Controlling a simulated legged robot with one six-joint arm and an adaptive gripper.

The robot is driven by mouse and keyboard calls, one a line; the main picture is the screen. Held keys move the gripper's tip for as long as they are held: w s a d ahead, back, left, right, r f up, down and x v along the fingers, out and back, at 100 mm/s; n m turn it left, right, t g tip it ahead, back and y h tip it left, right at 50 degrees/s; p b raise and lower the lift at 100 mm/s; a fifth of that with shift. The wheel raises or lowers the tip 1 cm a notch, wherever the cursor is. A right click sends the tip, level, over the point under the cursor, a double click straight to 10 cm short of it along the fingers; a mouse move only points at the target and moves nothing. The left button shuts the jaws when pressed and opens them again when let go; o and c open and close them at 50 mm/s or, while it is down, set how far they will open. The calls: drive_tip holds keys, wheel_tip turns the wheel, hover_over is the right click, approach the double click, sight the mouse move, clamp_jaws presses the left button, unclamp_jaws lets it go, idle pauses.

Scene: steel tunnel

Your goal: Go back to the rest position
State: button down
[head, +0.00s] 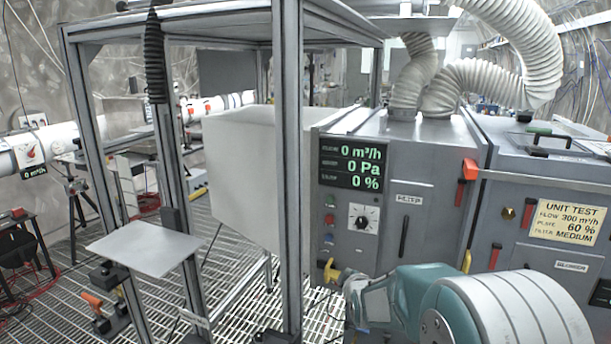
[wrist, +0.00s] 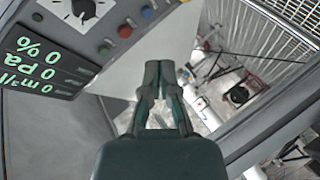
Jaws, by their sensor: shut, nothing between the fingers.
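My gripper (wrist: 160,68) shows in the middle of the wrist view with its two fingers together and nothing between them. Close to it in that view are the grey control panel, its buttons and the tilted green readout (wrist: 40,62). In the head view my teal and white arm is folded low at the right, in front of the grey filter cabinet (head: 400,240). I cannot make out the fingers there. A yellow handle (head: 330,272) shows beside the arm's left end; I cannot tell whether they touch.
A metal frame post (head: 290,170) stands left of the arm. A second cabinet (head: 540,220) with a yellow sign stands right. Grating floor (head: 225,290) shows between the frame posts.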

drive_tip(key=s+d+r+m+g, duration=0.1)
drive_tip(key=s+m, duration=0.3)
drive_tip(key=s, duration=0.8)
drive_tip(key=s+d+r+m+g, duration=0.2)
drive_tip(key=s+r+m+g, duration=0.2)
drive_tip(key=s, duration=0.9)
drive_tip(key=s+d+r+m+g+h, duration=0.1)
drive_tip(key=s+r+m+g, duration=0.1)
drive_tip(key=s, duration=1.1)
drive_tip(key=m+g, duration=0.1)
drive_tip(key=m, duration=0.1)
drive_tip(key=shift+s+d+r+m, duration=0.2)
drive_tip(key=shift+s+d+m, duration=0.05)
drive_tip(key=shift+d+m, duration=0.15)
